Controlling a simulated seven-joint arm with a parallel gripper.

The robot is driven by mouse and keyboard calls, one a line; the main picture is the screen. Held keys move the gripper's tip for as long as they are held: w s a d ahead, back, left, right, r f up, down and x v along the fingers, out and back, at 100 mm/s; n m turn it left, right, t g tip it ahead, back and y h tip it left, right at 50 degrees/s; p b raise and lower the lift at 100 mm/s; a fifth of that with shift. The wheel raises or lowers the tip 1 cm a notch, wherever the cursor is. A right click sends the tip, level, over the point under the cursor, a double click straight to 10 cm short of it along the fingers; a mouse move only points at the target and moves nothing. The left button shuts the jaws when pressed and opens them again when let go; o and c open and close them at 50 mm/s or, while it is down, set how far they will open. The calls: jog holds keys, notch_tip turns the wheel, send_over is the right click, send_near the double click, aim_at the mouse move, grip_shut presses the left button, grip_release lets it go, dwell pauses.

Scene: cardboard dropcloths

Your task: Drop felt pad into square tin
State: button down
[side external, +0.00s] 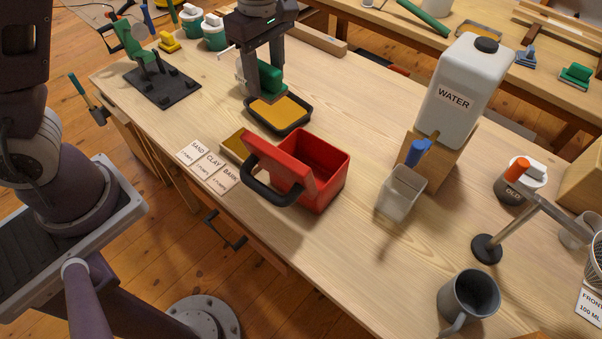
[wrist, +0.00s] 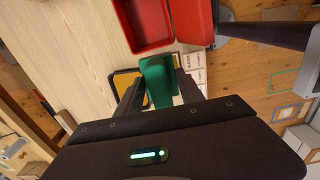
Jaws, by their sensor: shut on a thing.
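My gripper (side external: 266,80) points down over the far-left edge of a shallow black tray with an ochre filling (side external: 280,112). Its fingers are shut on a green pad-like piece (side external: 270,74), which I take for the felt pad. The piece also shows between the fingertips in the wrist view (wrist: 158,82) and partly covers the tray there. A red square box (side external: 325,165), the likeliest square tin, stands open to the right of the tray. Its red lid (side external: 283,166) is tilted up at the near-left side. In the wrist view the box (wrist: 146,22) lies ahead of the fingers.
Labelled cards (side external: 209,165) lie left of the red box. A black rack (side external: 160,86) is at the left. Front-middle tabletop is clear.

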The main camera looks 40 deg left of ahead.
jog(key=w+d, duration=0.2)
jog(key=d, duration=0.9)
notch_tip(320, 180, down, 11)
jog(key=shift+s+f, duration=0.15)
jog(key=c, duration=0.7)
grip_release()
jog(key=shift+o, duration=0.2)
